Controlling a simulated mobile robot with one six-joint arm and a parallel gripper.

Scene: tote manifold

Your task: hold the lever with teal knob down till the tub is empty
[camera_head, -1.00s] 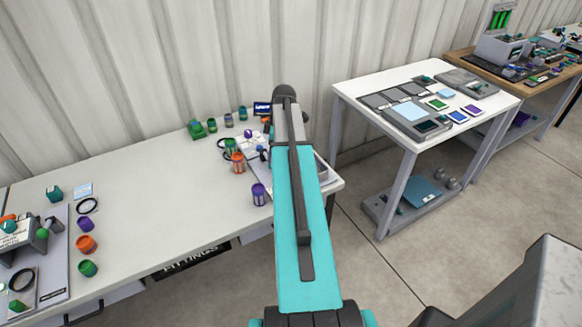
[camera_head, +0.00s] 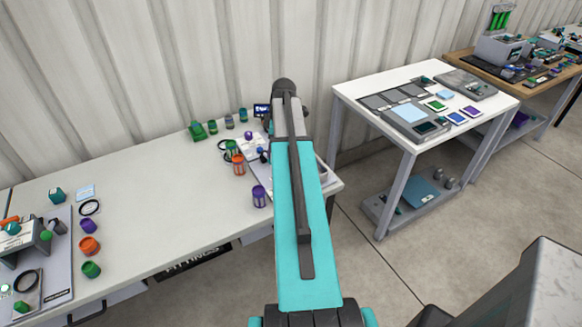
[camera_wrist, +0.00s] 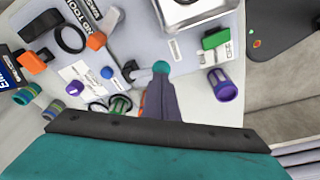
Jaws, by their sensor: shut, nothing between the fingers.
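The teal knob (camera_wrist: 160,67) is in the wrist view, at the end of a short grey lever (camera_wrist: 141,76) on a light grey board. My gripper (camera_wrist: 157,82) is shut and empty, its fingertips right beside the knob in the picture. I cannot tell whether they touch it or how far down the lever is. A metal tub (camera_wrist: 190,12) is partly cut off at the top edge; its contents are not visible enough to judge. In the head view my arm hides the knob, the lever and my gripper.
A blue knob (camera_wrist: 106,73) and a purple knob (camera_wrist: 75,88) are left of the lever. A green block (camera_wrist: 215,40) and a purple cup (camera_wrist: 222,85) are to the right. The table (camera_head: 150,215) has free room at its middle. A second white table (camera_head: 400,80) stands right.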

